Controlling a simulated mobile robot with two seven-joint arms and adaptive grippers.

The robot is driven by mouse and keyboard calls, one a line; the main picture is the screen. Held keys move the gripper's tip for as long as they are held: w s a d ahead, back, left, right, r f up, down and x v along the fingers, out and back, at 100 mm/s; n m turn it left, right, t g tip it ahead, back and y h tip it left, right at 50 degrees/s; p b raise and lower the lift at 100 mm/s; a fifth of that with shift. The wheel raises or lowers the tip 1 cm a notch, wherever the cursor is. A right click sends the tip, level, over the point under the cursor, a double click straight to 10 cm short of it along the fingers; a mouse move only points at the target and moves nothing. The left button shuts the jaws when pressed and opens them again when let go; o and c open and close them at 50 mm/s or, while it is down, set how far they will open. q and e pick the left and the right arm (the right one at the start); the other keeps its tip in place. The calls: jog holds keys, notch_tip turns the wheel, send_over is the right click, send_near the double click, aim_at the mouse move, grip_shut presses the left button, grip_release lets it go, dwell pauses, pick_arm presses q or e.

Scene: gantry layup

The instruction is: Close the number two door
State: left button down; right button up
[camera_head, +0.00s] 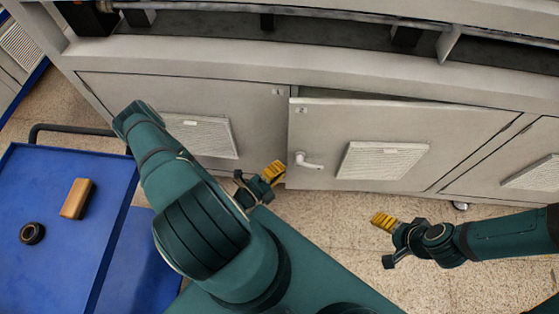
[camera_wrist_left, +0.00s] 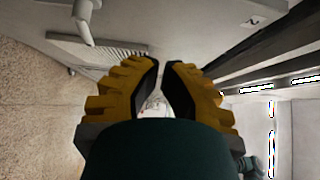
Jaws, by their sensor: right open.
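The number two door (camera_head: 455,135) is a light grey cabinet door, slightly ajar, with a dark gap along its top edge. It has a vent panel and a white lever handle (camera_head: 308,160) near its left edge. In the left wrist view the door (camera_wrist_left: 190,22) carries a "2" label and the handle (camera_wrist_left: 85,22) shows at top left. My left gripper (camera_head: 274,171) is just left of the handle, near the door's free edge. Its fingers (camera_wrist_left: 161,68) show a narrow empty gap. My right gripper (camera_head: 380,220) is open and empty, below the door over the floor.
A neighbouring grey door (camera_head: 250,105) sits flush at the left, and another (camera_head: 540,150) at the right. A blue cart (camera_head: 60,230) at left carries a tan block (camera_head: 76,198) and a black ring (camera_head: 32,233). Speckled floor is clear below the doors.

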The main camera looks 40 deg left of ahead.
pick_arm(q)
jog(key=b, duration=0.1)
send_near(304, 137)
jog(key=w+d, duration=0.4)
jog(key=shift+w+a+f+b, duration=0.15)
jog(key=shift+w+a, duration=0.2)
jog(key=shift+a, duration=0.2)
jog(key=shift+w+a+r+b, duration=0.15)
jog(key=shift+w+a, duration=0.2)
jog(key=shift+a, duration=0.2)
jog(key=shift+w+a+f, duration=0.1)
jog(key=shift+w+a, duration=0.25)
jog(key=shift+w, duration=0.15)
pick_arm(e)
jog(key=shift+w+f, duration=0.25)
jog(key=shift+f, duration=0.75)
